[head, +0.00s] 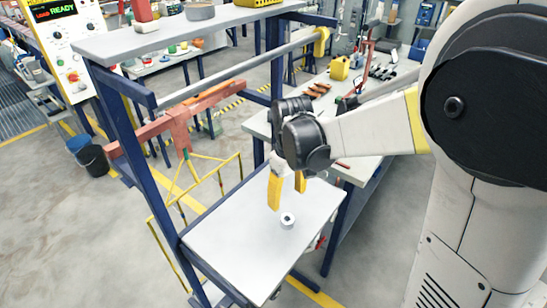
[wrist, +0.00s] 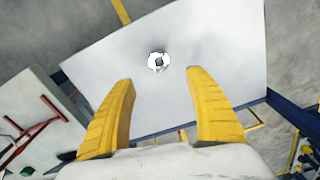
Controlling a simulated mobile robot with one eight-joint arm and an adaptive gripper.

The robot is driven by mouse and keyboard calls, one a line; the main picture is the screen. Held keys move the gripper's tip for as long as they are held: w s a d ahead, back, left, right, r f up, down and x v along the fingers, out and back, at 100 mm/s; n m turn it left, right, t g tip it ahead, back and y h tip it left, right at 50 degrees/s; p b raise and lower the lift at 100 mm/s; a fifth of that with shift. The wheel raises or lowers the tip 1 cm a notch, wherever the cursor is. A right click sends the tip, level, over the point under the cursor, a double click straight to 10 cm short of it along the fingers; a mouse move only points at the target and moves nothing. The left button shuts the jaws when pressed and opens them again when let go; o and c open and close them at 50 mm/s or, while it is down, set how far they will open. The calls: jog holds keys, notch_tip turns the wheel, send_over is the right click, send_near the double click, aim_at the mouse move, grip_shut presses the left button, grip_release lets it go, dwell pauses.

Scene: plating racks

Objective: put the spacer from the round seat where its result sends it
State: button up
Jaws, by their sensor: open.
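A small white round piece with a dark centre (head: 287,221) sits on the light grey top of a blue-legged stand (head: 235,235). It also shows in the wrist view (wrist: 158,62). I cannot tell whether this is the spacer alone or the spacer on its round seat. My gripper (head: 287,198) has yellow fingers pointing down, above and slightly behind the piece in the head view. In the wrist view my gripper (wrist: 160,80) is open and empty, with the piece just beyond the fingertips and between their lines. A panel (head: 57,20) reads READY.
A higher blue-framed shelf (head: 180,35) carries a red item, a grey round item and a yellow basket (head: 258,3). A horizontal grey bar (head: 235,70) runs behind the stand. A long workbench (head: 350,165) with tools is at the right. Buckets (head: 92,158) stand on the floor, left.

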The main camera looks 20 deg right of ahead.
jog(key=b, duration=0.2)
send_over(286, 219)
jog(key=f, duration=0.6)
jog(key=shift+s, duration=0.2)
notch_tip(286, 219, down, 5)
jog(key=b, duration=0.3)
jog(key=shift+s, duration=0.15)
jog(key=shift+c, duration=0.6)
grip_shut()
